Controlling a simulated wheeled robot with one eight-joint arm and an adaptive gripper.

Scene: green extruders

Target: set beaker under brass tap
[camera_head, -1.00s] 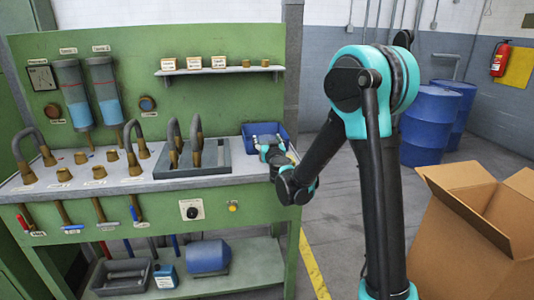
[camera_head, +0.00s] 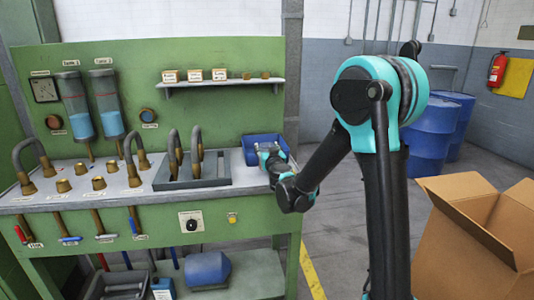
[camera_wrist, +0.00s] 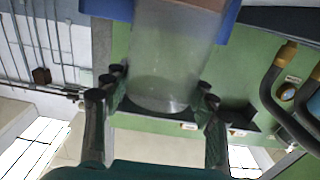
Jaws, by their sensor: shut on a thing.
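My gripper (camera_wrist: 162,90) is shut on a clear, frosted-looking beaker (camera_wrist: 168,55), with fingers on both sides of it in the wrist view. In the head view my gripper (camera_head: 268,160) is at the bench's right end, in front of a blue bin (camera_head: 252,141); the beaker is too small or hidden to make out there. Dark curved pipes with brass ends stand on the bench: one at the left (camera_head: 42,146), one near the middle (camera_head: 131,143), and two over a grey tray (camera_head: 215,180). I cannot tell which one is the brass tap.
Several short brass fittings (camera_head: 81,168) stand on the bench top. A small shelf (camera_head: 225,84) with labelled blocks is on the green back panel. Blue drums (camera_head: 427,128) and a cardboard box (camera_head: 455,235) stand at the right. The bench's front right has a bare strip.

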